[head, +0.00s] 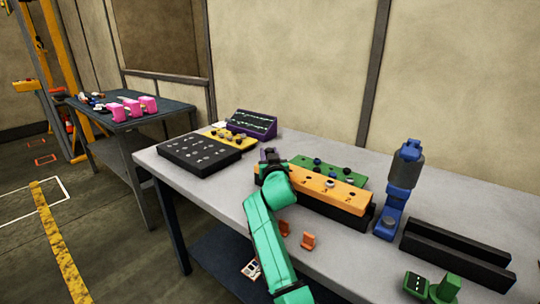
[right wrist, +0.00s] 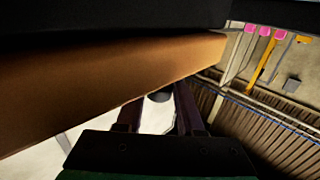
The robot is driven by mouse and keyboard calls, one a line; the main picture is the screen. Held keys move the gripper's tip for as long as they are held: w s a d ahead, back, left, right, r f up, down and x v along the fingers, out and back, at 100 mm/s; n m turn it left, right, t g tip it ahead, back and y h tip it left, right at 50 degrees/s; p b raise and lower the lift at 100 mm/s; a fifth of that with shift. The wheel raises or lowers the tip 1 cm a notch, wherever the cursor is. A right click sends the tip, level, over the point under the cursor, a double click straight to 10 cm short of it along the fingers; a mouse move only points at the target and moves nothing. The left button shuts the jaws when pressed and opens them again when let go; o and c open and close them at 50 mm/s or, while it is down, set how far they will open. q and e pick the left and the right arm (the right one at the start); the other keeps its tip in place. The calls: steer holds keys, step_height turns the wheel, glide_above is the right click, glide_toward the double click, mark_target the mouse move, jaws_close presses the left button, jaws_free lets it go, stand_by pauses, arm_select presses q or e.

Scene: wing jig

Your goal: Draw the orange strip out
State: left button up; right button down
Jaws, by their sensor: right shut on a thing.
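The orange strip (head: 328,188) lies along the black block (head: 322,209) on the grey table, with small holes and a pale round piece on its top. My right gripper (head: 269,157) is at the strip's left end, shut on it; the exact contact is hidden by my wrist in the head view. In the right wrist view the strip (right wrist: 110,90) runs large across the upper left, under a dark slab. The two dark fingers (right wrist: 158,108) are below it, with a small dark round part between them. My left gripper is not in view.
A green plate (head: 345,175) with several knobs lies behind the strip. A blue upright device (head: 399,190) and a long black channel (head: 455,250) stand to the right. Small orange brackets (head: 308,241) lie in front. A black panel (head: 198,152) and yellow tray (head: 232,139) are left.

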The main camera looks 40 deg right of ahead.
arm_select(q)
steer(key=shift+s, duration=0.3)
arm_select(e)
steer(key=shift+a+r, duration=0.1)
steer(key=shift+r, duration=0.1)
steer(key=c, duration=0.7)
jaws_free()
steer(key=shift+w, duration=0.1)
steer(key=shift+o, duration=0.9)
steer(key=shift+w+f, duration=0.2)
steer(key=shift+s, duration=0.1)
steer(key=shift+r, duration=0.35)
arm_select(q)
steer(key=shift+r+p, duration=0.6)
steer(key=shift+p, duration=0.05)
arm_select(e)
step_height(320, 180, up, 19)
steer(key=shift+r, duration=0.2)
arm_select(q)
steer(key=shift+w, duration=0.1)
